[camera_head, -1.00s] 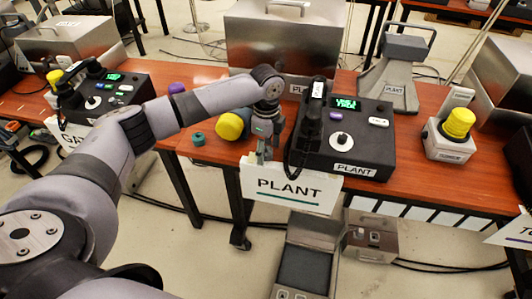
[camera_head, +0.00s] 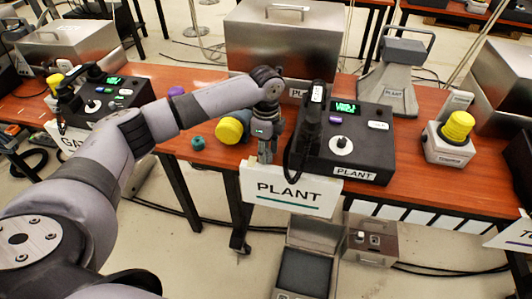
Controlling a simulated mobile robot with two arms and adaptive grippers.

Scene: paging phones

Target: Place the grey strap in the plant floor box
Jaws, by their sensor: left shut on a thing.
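My left gripper (camera_head: 266,156) points down at the front edge of the PLANT table, just above the PLANT sign (camera_head: 289,190) and left of the black phone console. It is shut on a small grey thing that looks to be the grey strap; the fingers hide most of it and its outline is hard to make out. The plant floor box (camera_head: 304,268) is on the floor below the table, to the right of and lower than the gripper. It is open, with a dark inside. My right gripper is not in view.
The PLANT console (camera_head: 350,145) with its handset (camera_head: 314,118) stands close right of the gripper. A grey box (camera_head: 370,242) stands on the floor beside the open one.

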